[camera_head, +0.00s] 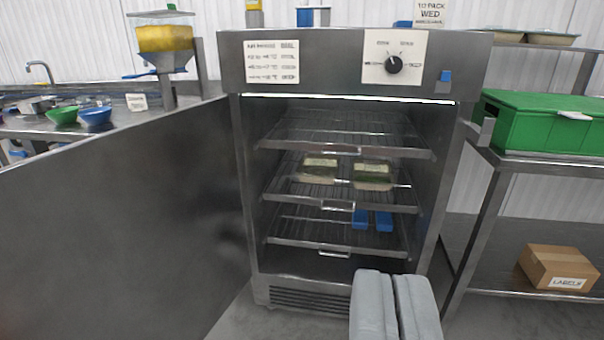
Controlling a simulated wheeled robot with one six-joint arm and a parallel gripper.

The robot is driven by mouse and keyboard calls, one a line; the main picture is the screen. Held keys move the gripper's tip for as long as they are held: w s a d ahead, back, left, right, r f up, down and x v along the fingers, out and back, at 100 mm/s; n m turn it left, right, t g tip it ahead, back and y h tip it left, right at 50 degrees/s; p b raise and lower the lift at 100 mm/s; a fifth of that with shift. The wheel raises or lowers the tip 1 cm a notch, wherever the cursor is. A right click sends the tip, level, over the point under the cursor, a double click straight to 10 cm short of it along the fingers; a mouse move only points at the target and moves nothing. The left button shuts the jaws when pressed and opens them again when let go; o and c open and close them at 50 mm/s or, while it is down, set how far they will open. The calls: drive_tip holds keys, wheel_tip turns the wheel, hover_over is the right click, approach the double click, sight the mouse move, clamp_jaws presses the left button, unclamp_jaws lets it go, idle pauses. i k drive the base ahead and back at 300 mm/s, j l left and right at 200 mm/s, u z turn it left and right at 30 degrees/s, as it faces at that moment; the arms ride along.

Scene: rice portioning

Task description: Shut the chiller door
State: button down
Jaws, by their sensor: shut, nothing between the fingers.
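The chiller (354,64) stands ahead, a steel cabinet with a dial and a label panel on its top front. Its door (120,220) is wide open, swung out to the left towards me, with its large dark face filling the lower left. Inside are several wire shelves (300,187). My gripper (386,274) is at the bottom, right of centre, in front of the chiller opening. Its grey fingers are shut and empty, apart from the door.
At left, a steel counter holds a green bowl (63,116), a blue bowl (96,117) and a yellow-filled dispenser (165,40). At right, a steel rack carries a green crate (545,125) and a cardboard box (559,267). Bare floor (240,318) shows before the chiller.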

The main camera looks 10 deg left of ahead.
sight(137, 230)
drive_tip(key=j+z, duration=0.15)
drive_tip(key=j, duration=0.45)
drive_tip(key=k+j+z, duration=0.1)
drive_tip(key=j, duration=0.5)
drive_tip(key=k+j+z, duration=0.15)
drive_tip(key=j, duration=0.4)
drive_tip(key=k+j+z, duration=0.1)
drive_tip(key=j, duration=0.45)
drive_tip(key=k+j+z, duration=0.15)
drive_tip(key=j, duration=0.4)
drive_tip(key=k+j+z, duration=0.1)
drive_tip(key=k+j, duration=0.2)
drive_tip(key=j, duration=0.25)
drive_tip(key=k+j+z, duration=0.15)
drive_tip(key=j, duration=0.35)
drive_tip(key=k+j+z, duration=0.1)
drive_tip(key=k+j, duration=0.2)
drive_tip(key=j, duration=0.2)
